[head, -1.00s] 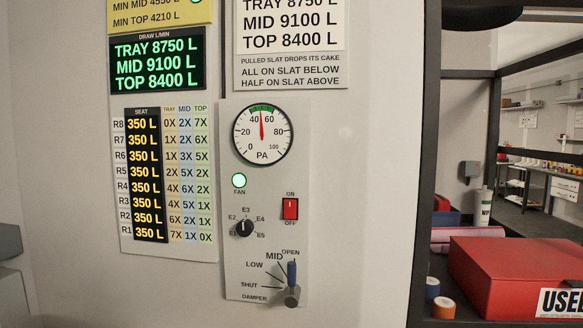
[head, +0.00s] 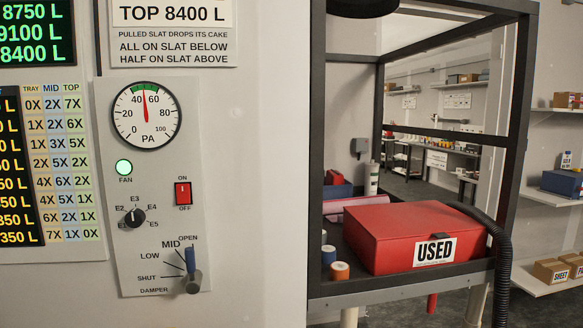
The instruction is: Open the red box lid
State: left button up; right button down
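The red box (head: 385,250) sits on a dark shelf of a black-framed rack, right of centre in the head view. Its red lid (head: 415,219) is closed, and a white label reading USED is on the front. Neither of my grippers is in view.
Small capped jars (head: 339,271) stand just left of the red box. A white bottle (head: 372,178) and a blue bin (head: 337,191) are behind it. A black hose (head: 503,265) curves down at its right. The control panel (head: 150,190) is on the wall at left.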

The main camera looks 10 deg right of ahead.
aim_at(390, 221)
jog(key=z, duration=2.1)
jog(key=i+j, duration=0.3)
jog(key=i, duration=0.25)
jog(key=i+j, duration=0.3)
jog(key=i, duration=0.2)
